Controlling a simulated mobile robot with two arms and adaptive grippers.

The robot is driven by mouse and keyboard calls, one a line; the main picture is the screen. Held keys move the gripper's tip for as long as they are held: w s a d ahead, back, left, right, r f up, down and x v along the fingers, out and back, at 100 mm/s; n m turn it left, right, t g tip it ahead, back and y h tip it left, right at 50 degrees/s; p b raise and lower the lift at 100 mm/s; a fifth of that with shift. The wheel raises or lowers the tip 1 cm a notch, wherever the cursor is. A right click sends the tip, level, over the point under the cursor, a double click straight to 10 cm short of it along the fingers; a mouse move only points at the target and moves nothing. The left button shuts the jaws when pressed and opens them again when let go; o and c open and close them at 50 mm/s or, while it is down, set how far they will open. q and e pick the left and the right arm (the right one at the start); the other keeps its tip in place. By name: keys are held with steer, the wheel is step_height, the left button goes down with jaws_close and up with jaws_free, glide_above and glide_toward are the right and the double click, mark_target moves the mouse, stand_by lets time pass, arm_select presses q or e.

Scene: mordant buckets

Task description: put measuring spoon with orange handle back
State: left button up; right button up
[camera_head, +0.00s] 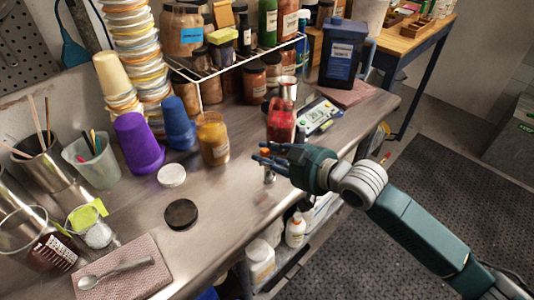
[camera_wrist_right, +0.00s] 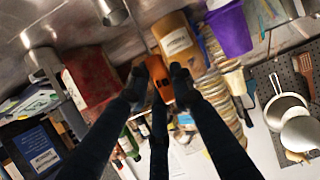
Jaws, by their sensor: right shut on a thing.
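The measuring spoon with the orange handle (camera_head: 265,153) is in my right gripper (camera_head: 270,157), above the front edge of the steel bench. Only a bit of orange shows between the fingers, with a small metal part hanging below it. In the right wrist view the orange handle (camera_wrist_right: 163,84) stands between the dark fingers of my right gripper (camera_wrist_right: 160,75), which are shut on it. The rest of the spoon is mostly hidden by the fingers. My left gripper is in neither view.
A red jar (camera_head: 281,121) and an ochre jar (camera_head: 213,140) stand close behind my right gripper. A scale (camera_head: 318,116) is behind right. A black lid (camera_head: 181,214) and a white lid (camera_head: 172,176) lie left. A plain metal spoon (camera_head: 118,271) rests on a pink cloth (camera_head: 146,250).

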steer(key=shift+f, duration=0.2)
steer(key=o, duration=0.9)
steer(key=shift+o, duration=0.2)
steer(key=shift+r, duration=0.2)
steer(key=b+v, duration=0.1)
steer(key=v, duration=1.1)
steer(key=shift+b, duration=0.35)
